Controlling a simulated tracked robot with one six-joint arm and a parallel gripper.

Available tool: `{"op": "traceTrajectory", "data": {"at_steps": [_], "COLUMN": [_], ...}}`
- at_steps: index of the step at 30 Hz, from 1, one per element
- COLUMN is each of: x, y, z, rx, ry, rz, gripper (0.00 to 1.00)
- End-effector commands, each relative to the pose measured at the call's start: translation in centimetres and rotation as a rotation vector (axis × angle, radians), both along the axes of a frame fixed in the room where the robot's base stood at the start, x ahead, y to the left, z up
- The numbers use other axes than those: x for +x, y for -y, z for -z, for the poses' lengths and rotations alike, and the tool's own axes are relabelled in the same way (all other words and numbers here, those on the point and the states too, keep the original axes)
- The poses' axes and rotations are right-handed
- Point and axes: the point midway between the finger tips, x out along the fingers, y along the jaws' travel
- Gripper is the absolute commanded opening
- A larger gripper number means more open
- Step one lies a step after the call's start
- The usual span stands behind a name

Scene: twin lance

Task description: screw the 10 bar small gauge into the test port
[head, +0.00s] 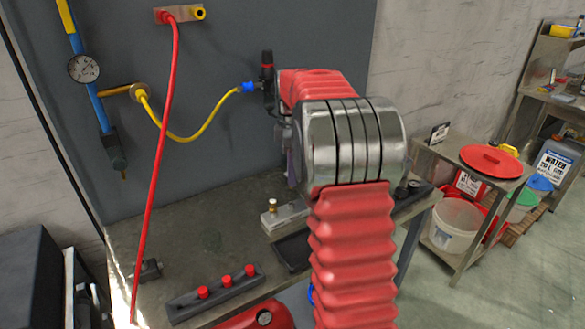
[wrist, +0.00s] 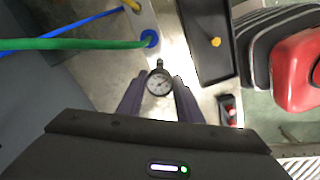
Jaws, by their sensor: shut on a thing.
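My gripper (wrist: 160,79) is shut on a small round gauge (wrist: 160,84) with a white dial, between two purplish fingers. Its short stem points to the top of the wrist view; the dial's rating is too small to read. Ahead of it is a metal block (wrist: 142,19) with a blue fitting (wrist: 150,38) where a green hose ends. I cannot tell whether the stem touches anything. In the head view, a metal block (head: 287,216) with a brass fitting (head: 273,205) stands on the bench; which fitting is the test port is unclear. My arm hides the gauge there.
A dark tray (wrist: 191,60) with a yellow piece (wrist: 215,42) lies beside the block. A rack with red knobs (head: 214,295) stands at the bench front. Red (head: 160,155) and yellow (head: 195,135) hoses hang at the wall panel, near a larger gauge (head: 84,68).

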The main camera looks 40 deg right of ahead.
Motion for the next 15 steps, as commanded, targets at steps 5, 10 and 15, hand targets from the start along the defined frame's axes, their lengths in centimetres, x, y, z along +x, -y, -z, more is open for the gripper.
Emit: {"op": "traceTrajectory", "data": {"at_steps": [5, 10, 15], "x": [-0.1, -0.1, -0.1], "y": [0.0, 0.1, 0.2], "z": [1.4, 2.6, 3.6], "rx": [0.001, 0.001, 0.001], "ry": [-0.002, -0.002, -0.001], "rz": [0.001, 0.002, 0.004], "gripper": [0.11, 0.11, 0.11]}}
